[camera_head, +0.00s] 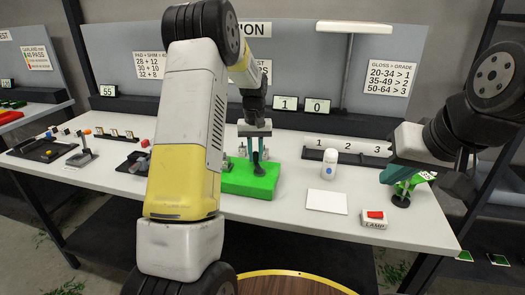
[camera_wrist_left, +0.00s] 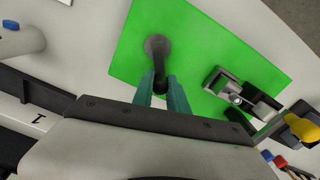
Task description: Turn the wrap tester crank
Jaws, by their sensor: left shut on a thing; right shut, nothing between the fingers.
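The wrap tester is a bright green base (camera_head: 250,181) on the white table, and its green plate (camera_wrist_left: 190,35) fills much of the left wrist view. Its dark grey crank (camera_wrist_left: 158,46) rises from the plate, with the handle end toward my gripper. My left gripper (camera_wrist_left: 161,90) has its teal fingers closed on the crank's handle, one on each side. In the head view my left gripper (camera_head: 257,150) is over the green base, and my forearm hides part of the tester. My right gripper (camera_head: 404,184) is shut and empty above the table's right end.
A clamp-like fixture (camera_wrist_left: 243,98) sits on the plate beside the crank. A white bottle (camera_head: 329,164), a blank white card (camera_head: 326,202) and a lamp switch box (camera_head: 374,219) stand to the right. A display (camera_head: 302,105) reads 1 0. Small tools (camera_head: 83,150) lie at left.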

